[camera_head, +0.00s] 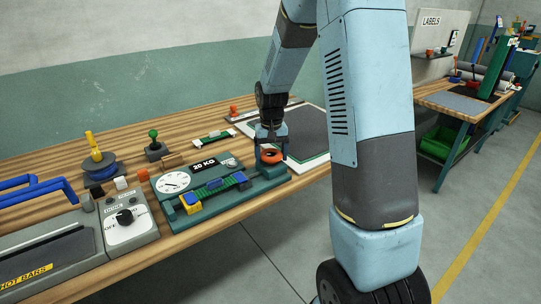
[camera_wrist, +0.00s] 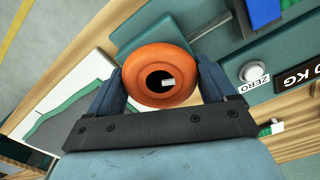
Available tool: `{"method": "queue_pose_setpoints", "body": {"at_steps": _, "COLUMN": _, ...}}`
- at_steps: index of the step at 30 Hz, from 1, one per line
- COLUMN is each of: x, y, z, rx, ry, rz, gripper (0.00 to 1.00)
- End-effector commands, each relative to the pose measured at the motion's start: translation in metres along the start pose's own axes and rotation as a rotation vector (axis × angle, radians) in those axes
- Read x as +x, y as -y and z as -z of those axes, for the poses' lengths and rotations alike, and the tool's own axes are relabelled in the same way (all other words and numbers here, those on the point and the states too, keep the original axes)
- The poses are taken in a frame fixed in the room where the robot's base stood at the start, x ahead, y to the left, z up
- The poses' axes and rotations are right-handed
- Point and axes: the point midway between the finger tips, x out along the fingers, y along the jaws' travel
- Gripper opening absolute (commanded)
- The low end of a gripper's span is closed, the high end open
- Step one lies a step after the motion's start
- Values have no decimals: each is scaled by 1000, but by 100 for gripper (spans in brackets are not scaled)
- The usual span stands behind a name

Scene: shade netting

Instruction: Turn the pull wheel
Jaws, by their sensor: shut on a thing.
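The pull wheel (camera_wrist: 158,58) is an orange round knob with a dark centre hole and a small pale piece in it. It sits at the right end of a teal tester base (camera_head: 238,199) on the wooden bench, and it also shows in the head view (camera_head: 271,156). My gripper (camera_head: 271,152) reaches down over it from above. In the wrist view my gripper (camera_wrist: 160,82) has one dark blue finger on each side of the wheel, shut on it. The wheel's underside is hidden.
A grey sealer with "HOT BARS" (camera_head: 30,270) stands at left. A dark mat (camera_head: 303,128) lies behind my gripper. A second bench (camera_head: 455,100) stands at right.

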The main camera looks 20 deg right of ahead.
Motion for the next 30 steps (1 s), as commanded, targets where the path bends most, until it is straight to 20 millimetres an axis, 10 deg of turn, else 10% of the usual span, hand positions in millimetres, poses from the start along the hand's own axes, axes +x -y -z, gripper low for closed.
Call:
{"method": "queue_pose_setpoints", "body": {"at_steps": 19, "x": 0, "y": 0, "z": 0, "rx": 48, "ry": -1, "rz": 0, "gripper": 54}}
{"method": "queue_pose_setpoints", "body": {"at_steps": 20, "x": 0, "y": 0, "z": 0, "rx": 48, "ry": -1, "rz": 0, "gripper": 87}}
{"method": "queue_pose_setpoints", "body": {"at_steps": 30, "x": 0, "y": 0, "z": 0, "rx": 47, "ry": 0, "rz": 0, "gripper": 100}}
